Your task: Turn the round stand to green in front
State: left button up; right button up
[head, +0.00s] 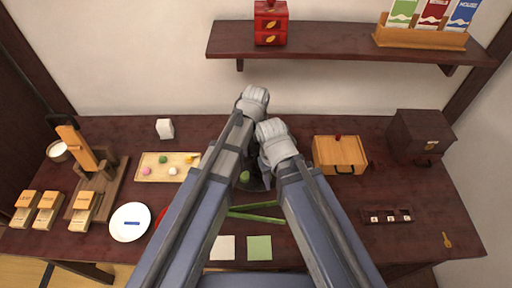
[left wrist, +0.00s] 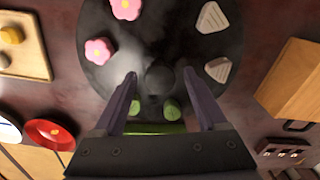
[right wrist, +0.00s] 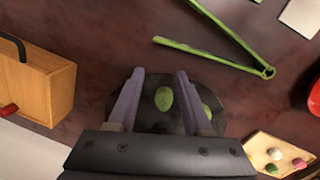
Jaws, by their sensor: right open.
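The round stand (left wrist: 110,62) is a dark disc with a centre knob (left wrist: 160,78). In the left wrist view, pink flower sweets (left wrist: 99,51) lie at its back left, pale triangles (left wrist: 218,69) at the right, and green sweets (left wrist: 172,108) at the front. One green sweet also shows in the head view (head: 245,176). Both arms hide most of the stand there. My left gripper (left wrist: 159,76) is open above the stand, its fingers either side of the knob; contact cannot be told. My right gripper (right wrist: 160,74) is open over the stand, a green sweet showing between its fingers.
Green tongs (head: 256,213) lie in front of the stand. A tray of small sweets (head: 150,175) is to the left, a wooden box (head: 340,153) close on the right. A shelf (head: 340,42) runs along the back wall above. Two square cards (head: 260,248) lie near the front edge.

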aim_at(255, 150)
pick_arm(q)
jog(key=shift+r, duration=0.1)
pick_arm(e)
jog(key=shift+r, duration=0.1)
pick_arm(q)
notch_tip(255, 150, up, 8)
jog(key=p, duration=0.8)
jog(key=shift+f, duration=0.2)
pick_arm(e)
notch_tip(255, 150, up, 8)
jog(key=shift+f, duration=0.2)
pick_arm(q)
jog(key=shift+a+n, duration=0.2)
jog(key=shift+n, duration=0.1)
jog(key=s+a+n, duration=0.4)
jog(key=a+n, duration=0.4)
jog(key=n, duration=0.8)
jog(key=s+a+n, duration=0.3)
jog(key=a+n, duration=0.6)
jog(key=n, duration=0.7)
jog(key=s+d+m, duration=0.1)
jog(key=s+d, duration=0.2)
jog(key=d, duration=0.2)
jog(key=s+d+m+y, duration=0.1)
jog(key=s+d+m, duration=0.1)
jog(key=d, duration=0.4)
jog(key=shift+s+d, duration=0.2)
jog(key=shift+s, duration=0.3)
